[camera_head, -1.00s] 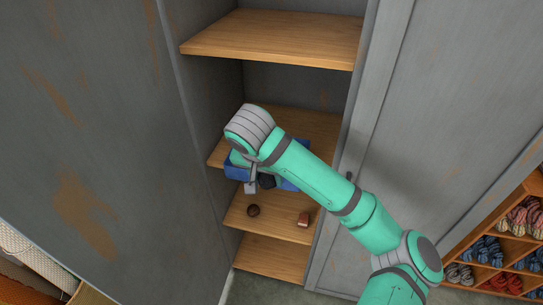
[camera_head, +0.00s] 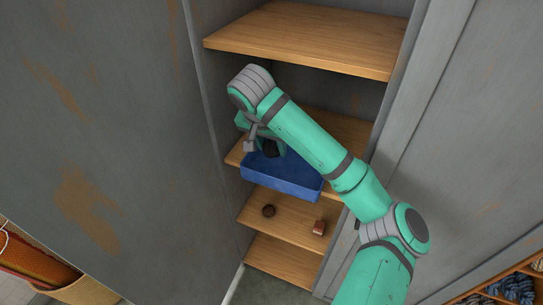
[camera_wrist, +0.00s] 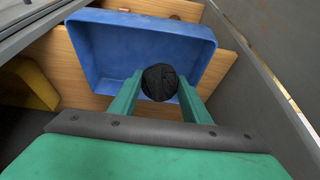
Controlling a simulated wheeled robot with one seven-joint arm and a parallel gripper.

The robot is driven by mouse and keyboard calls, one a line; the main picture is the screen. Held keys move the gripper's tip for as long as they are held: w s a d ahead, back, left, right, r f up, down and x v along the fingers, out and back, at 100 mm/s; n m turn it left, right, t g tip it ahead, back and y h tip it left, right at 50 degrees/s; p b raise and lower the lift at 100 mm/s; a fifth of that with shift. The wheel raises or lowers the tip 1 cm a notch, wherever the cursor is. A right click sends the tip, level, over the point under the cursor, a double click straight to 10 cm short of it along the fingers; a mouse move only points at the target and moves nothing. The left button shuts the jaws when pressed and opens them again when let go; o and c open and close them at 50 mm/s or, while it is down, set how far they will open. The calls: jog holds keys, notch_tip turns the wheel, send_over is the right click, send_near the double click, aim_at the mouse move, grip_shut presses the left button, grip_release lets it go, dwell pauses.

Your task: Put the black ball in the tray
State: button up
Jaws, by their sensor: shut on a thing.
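My gripper (camera_wrist: 160,90) is shut on the black ball (camera_wrist: 160,80), with one green finger on each side of it. In the wrist view the ball overlaps the right part of the open blue tray (camera_wrist: 105,52). In the head view the tray (camera_head: 280,178) sits on a wooden shelf of the grey cabinet, and my gripper is over its area. My arm hides part of the tray there. I see no other thing inside the tray in the wrist view. I cannot tell the exact gap between ball and tray floor.
A small dark brown round thing (camera_head: 268,211) and a reddish-brown block (camera_head: 319,227) lie on the shelf below (camera_head: 290,222). Another shelf (camera_head: 310,38) is above my arm. Cabinet walls stand close on both sides.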

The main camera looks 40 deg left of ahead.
jog(key=w+f, duration=0.1)
jog(key=w+a+f, duration=0.1)
jog(key=f, duration=0.1)
jog(key=w+a+f, duration=0.1)
jog(key=shift+a+f, duration=0.1)
jog(key=shift+f, duration=0.15)
jog(key=shift+s+x, duration=0.15)
jog(key=shift+x, duration=0.8)
jog(key=shift+s+x, duration=0.15)
jog(key=shift+x, duration=0.8)
jog(key=shift+s+a+f, duration=0.2)
jog(key=shift+s+f, duration=0.05)
jog(key=shift+s, duration=0.05)
jog(key=shift+w+d+f, duration=0.1)
jog(key=shift+d, duration=0.05)
jog(key=o, duration=1)
jog(key=shift+d, duration=0.15)
jog(key=shift+o, duration=0.2)
